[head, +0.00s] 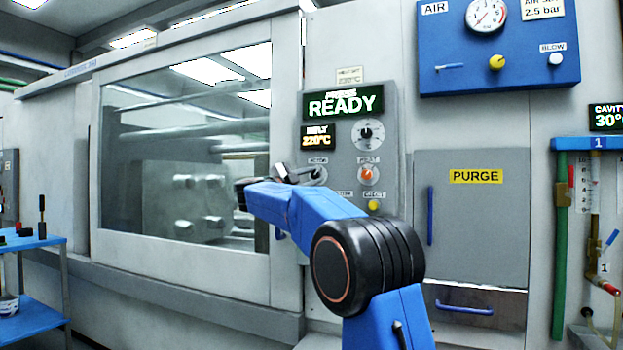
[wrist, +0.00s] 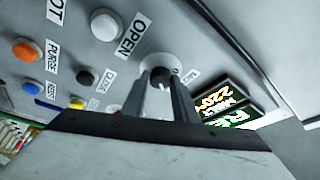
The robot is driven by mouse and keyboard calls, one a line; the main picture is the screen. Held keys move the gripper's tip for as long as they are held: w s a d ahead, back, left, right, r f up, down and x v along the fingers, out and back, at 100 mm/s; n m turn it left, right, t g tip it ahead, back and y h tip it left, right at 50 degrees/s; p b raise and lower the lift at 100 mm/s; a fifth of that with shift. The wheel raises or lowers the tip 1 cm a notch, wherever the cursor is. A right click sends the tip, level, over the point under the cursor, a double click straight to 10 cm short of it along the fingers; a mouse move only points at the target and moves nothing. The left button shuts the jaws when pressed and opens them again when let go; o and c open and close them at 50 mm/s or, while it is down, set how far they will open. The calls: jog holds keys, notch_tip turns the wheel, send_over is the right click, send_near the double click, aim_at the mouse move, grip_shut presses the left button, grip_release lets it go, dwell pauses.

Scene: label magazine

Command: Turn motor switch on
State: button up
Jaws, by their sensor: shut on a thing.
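The motor switch (wrist: 160,72) is a dark rotary knob on a pale round plate, with a partly cut-off label beside it in the wrist view. My gripper (wrist: 162,84) is shut on this knob, one finger on each side of it. In the head view the switch's round plate (head: 320,176) shows at the left of the grey control panel, below a small label. My gripper (head: 298,174) reaches it from the left there, and hides part of the knob. The knob's exact turn angle is hard to tell.
The panel (head: 394,150) also has a READY display (head: 343,102), a dial (head: 367,133), an orange knob (head: 367,175) and a yellow button (head: 373,206). A white OPEN button (wrist: 106,24) is close to the switch. A large window (head: 150,160) is left; a PURGE door (head: 475,230) is right.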

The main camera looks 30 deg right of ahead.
dwell(0.4)
jog(key=o, duration=1)
jog(key=v, duration=1.7)
jog(key=shift+s+a, duration=0.1)
jog(key=shift+a, duration=0.05)
